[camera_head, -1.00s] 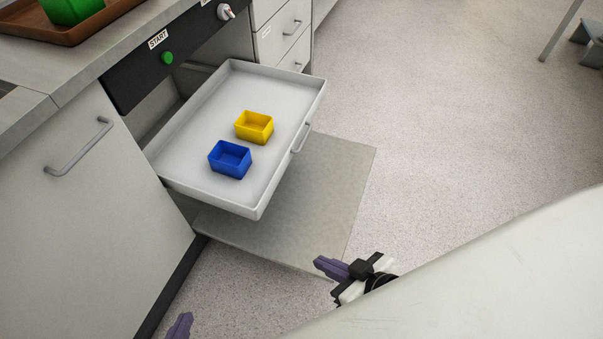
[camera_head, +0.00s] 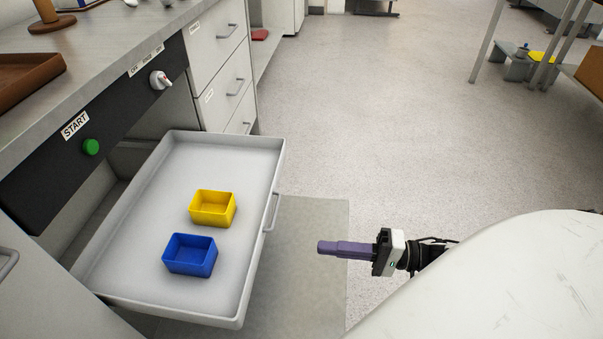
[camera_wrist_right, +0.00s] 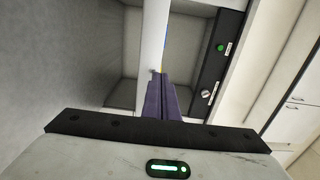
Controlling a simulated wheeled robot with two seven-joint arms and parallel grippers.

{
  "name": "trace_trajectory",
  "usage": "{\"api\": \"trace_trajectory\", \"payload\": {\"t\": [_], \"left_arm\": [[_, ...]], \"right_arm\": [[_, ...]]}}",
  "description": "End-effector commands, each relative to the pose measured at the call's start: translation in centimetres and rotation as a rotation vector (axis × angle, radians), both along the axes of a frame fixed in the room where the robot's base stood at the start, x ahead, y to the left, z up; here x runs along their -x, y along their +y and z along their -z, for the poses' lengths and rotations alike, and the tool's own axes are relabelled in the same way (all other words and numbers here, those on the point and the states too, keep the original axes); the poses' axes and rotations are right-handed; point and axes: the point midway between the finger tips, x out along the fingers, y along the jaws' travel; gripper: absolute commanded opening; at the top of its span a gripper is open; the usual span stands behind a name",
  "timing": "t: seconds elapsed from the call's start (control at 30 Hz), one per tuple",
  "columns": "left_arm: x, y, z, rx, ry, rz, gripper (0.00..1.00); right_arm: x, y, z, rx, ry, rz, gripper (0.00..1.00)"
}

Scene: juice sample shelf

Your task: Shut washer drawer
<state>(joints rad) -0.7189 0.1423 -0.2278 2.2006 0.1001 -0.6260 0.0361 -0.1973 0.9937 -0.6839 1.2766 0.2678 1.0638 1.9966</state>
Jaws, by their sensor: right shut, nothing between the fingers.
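The washer drawer (camera_head: 160,295) is a shallow white tray pulled out from under the counter. A yellow bin (camera_head: 213,209) and a blue bin (camera_head: 190,255) stand in it. Its grey handle (camera_head: 272,212) is on the front face, toward the right. My right gripper (camera_head: 320,248), with purple fingers, is shut and empty. It is to the right of the drawer front, apart from it. In the right wrist view the shut fingers (camera_wrist_right: 161,84) point toward the drawer's white front (camera_wrist_right: 152,40). My left gripper is out of view.
A black panel has a green START button (camera_head: 91,147) and a white knob (camera_head: 160,79). White drawers (camera_head: 222,75) stand beyond the washer. A grey mat (camera_head: 305,260) lies on the floor. Open floor is to the right, with a table at the far right.

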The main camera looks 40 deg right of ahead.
Motion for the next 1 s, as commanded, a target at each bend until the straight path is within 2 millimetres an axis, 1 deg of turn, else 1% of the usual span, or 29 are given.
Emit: {"api": "trace_trajectory", "payload": {"t": [0.4, 0.6, 0.8, 1.0], "left_arm": [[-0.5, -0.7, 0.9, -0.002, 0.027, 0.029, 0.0], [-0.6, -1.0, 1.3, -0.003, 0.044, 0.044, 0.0], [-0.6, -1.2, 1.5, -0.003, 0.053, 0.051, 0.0], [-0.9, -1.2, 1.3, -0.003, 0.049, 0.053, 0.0]], "right_arm": [[-6.2, 6.2, 0.0, -0.004, -0.006, 0.0, 0.0], [-8.3, 8.4, 0.1, -0.001, -0.004, 0.0, 0.0], [-9.1, 9.2, 0.1, 0.001, -0.001, 0.0, 0.0], [-9.2, 9.3, 0.0, 0.001, -0.001, 0.0, 0.0]]}}
